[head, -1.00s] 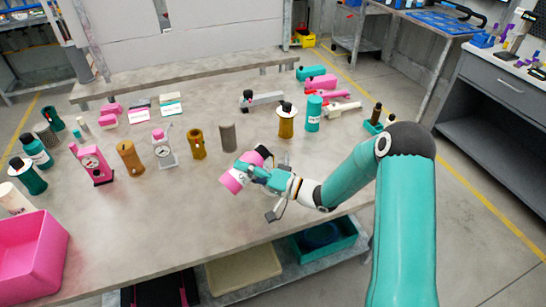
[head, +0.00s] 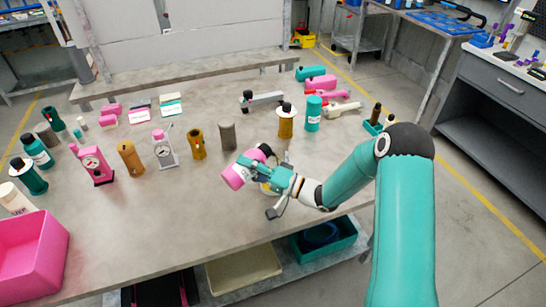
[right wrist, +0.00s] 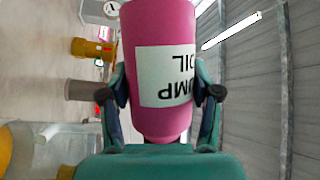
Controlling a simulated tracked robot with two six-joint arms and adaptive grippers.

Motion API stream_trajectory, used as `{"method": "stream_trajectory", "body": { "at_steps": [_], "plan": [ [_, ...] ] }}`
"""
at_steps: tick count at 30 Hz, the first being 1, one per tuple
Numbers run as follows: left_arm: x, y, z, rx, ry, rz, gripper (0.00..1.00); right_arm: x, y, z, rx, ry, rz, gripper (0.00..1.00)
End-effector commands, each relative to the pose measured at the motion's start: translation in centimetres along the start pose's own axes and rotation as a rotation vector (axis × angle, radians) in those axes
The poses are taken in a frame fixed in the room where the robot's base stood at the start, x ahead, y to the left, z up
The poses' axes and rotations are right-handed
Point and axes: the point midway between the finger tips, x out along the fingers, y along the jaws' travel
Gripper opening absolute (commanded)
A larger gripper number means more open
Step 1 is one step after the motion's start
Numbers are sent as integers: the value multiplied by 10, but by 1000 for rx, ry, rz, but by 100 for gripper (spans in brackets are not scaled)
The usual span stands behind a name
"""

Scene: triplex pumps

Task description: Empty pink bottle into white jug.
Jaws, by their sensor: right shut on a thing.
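A small pale yellow patch shows below the gripper, mostly hidden. My left gripper is not in view.
A pink bin (head: 35,258) sits at the table's front left. Gauges, bottles and cylinders stand in a row across the table, including a grey cylinder (head: 227,136), a yellow bottle (head: 285,122) and a teal one (head: 313,114). The front middle of the table is clear.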

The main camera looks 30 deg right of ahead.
Motion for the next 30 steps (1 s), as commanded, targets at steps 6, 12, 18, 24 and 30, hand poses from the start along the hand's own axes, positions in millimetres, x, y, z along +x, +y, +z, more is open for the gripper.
{"method": "stream_trajectory", "body": {
  "at_steps": [6, 12, 18, 24, 30],
  "plan": [
    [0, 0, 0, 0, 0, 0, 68, 0, -2, -3, 19, 6, -9, 13],
    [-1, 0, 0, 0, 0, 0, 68, -1, -3, -4, 34, 11, -17, 13],
    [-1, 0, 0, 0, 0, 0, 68, -1, -4, -6, 52, 16, -24, 13],
    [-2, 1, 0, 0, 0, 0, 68, -1, -6, -6, 67, 20, -31, 13],
    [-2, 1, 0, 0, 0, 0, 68, -1, -7, -7, 85, 24, -37, 13]
  ]
}}
